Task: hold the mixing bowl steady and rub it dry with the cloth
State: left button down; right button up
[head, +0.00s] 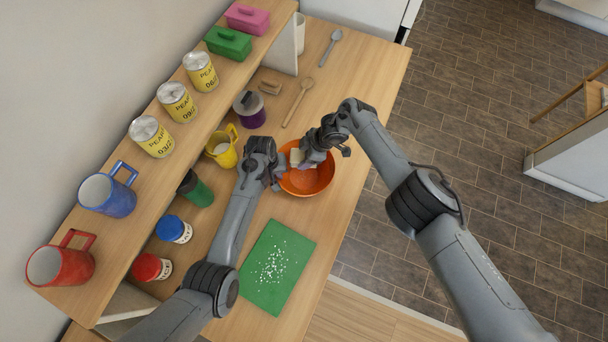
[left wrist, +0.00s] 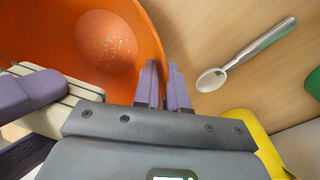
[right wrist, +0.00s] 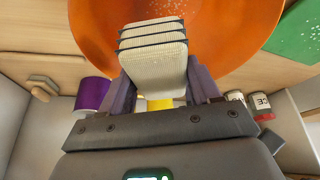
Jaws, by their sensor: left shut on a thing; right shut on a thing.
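The orange mixing bowl (head: 318,184) stands on the wooden counter, with pale droplets inside it in the left wrist view (left wrist: 105,40). My left gripper (head: 278,182) is shut on the bowl's left rim; its purple fingers (left wrist: 164,88) straddle the wall. My right gripper (head: 308,155) is shut on the folded cream cloth with dark stripes (right wrist: 152,50). The cloth (head: 298,159) is over the inside of the bowl at its far side. I cannot tell whether it touches the bowl's surface.
A yellow mug (head: 221,152) stands left of the bowl, near my left arm. A green board (head: 290,270) with white bits lies in front. A metal spoon (left wrist: 245,55) lies near the bowl. A wooden spoon (head: 298,102) and a purple lidded pot (head: 250,112) are behind.

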jog(key=shift+s+a+f, duration=0.1)
jog(key=shift+s+f, duration=0.1)
jog(key=shift+s, duration=0.1)
jog(key=shift+w, duration=0.35)
dwell(0.8)
jog(key=shift+d, duration=0.2)
jog(key=shift+s+a, duration=0.1)
jog(key=shift+s, duration=0.95)
jog(key=shift+w+a+f, duration=0.2)
jog(key=shift+w+f, duration=0.05)
jog(key=shift+f, duration=0.1)
jog(key=shift+w+d+r, duration=0.15)
jog(key=shift+w, duration=0.3)
jog(key=shift+w+d+r, duration=0.1)
jog(key=shift+w, duration=0.3)
